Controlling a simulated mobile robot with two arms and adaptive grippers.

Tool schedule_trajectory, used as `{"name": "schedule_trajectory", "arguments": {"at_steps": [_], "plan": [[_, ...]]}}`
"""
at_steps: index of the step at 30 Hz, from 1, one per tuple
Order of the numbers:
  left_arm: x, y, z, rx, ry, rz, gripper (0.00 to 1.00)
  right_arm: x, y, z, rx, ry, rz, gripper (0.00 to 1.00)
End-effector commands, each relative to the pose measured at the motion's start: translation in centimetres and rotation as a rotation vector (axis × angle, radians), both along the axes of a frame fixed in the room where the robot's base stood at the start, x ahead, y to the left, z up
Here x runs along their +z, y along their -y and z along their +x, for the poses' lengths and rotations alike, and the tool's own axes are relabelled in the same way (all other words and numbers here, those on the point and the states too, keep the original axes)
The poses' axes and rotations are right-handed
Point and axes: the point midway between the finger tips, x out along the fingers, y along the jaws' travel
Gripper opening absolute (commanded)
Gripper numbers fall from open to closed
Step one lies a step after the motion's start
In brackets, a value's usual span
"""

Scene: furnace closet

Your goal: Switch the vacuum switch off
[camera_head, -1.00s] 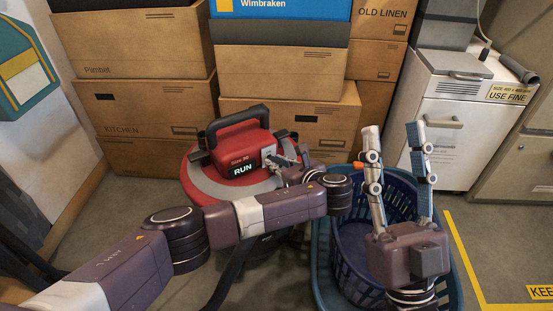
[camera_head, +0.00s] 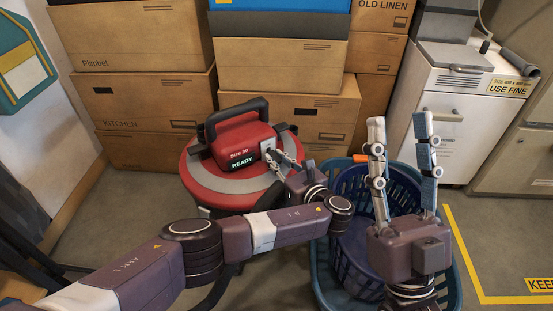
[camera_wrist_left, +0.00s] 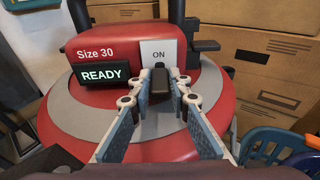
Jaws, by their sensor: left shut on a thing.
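The red vacuum (camera_head: 237,178) with a grey band stands on the floor at centre, and its display (camera_head: 243,162) reads READY. Its switch (camera_wrist_left: 160,82) is a dark lever below a light plate (camera_wrist_left: 160,50) marked ON in the left wrist view. My left gripper (camera_head: 273,155) is at the front of the vacuum's head, right of the display. In the left wrist view the fingertips (camera_wrist_left: 167,77) are on either side of the lever, shut on it; they hide part of it. My right gripper (camera_head: 400,120) is open and empty, pointing up over the baskets.
Blue laundry baskets (camera_head: 321,265) stand on the floor at right, beside the vacuum. Stacked cardboard boxes (camera_head: 155,95) stand close behind it. A white cabinet (camera_head: 436,135) is at back right, with yellow floor marking (camera_head: 468,265) in front.

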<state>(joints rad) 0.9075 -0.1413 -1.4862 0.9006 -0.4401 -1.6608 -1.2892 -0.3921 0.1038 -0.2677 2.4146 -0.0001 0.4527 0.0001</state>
Motion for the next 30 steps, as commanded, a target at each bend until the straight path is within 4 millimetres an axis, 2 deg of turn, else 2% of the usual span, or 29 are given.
{"name": "schedule_trajectory", "arguments": {"at_steps": [5,6,11,22,26,30], "plan": [[-0.3,0.0,-0.1,0.001,-0.006,-0.002,0.00,0.0,0.0,0.0,0.000,0.000,0.000,0.39],[-0.3,0.0,-0.1,0.001,-0.006,-0.002,0.18,0.0,0.0,0.0,0.000,0.000,0.000,0.39],[-0.2,0.0,-0.1,0.001,-0.005,-0.002,0.35,0.0,0.0,0.0,0.000,0.000,0.000,0.39],[0.0,0.5,-0.6,-0.001,-0.004,-0.002,0.35,0.0,0.0,0.1,-0.001,-0.001,0.000,0.39],[0.3,1.6,-2.2,-0.003,-0.004,-0.005,0.35,0.0,0.0,0.1,-0.001,-0.001,0.000,0.39],[0.8,3.4,-4.7,-0.003,-0.005,-0.005,0.35,0.0,0.0,0.0,0.000,-0.001,0.000,0.39]]}}
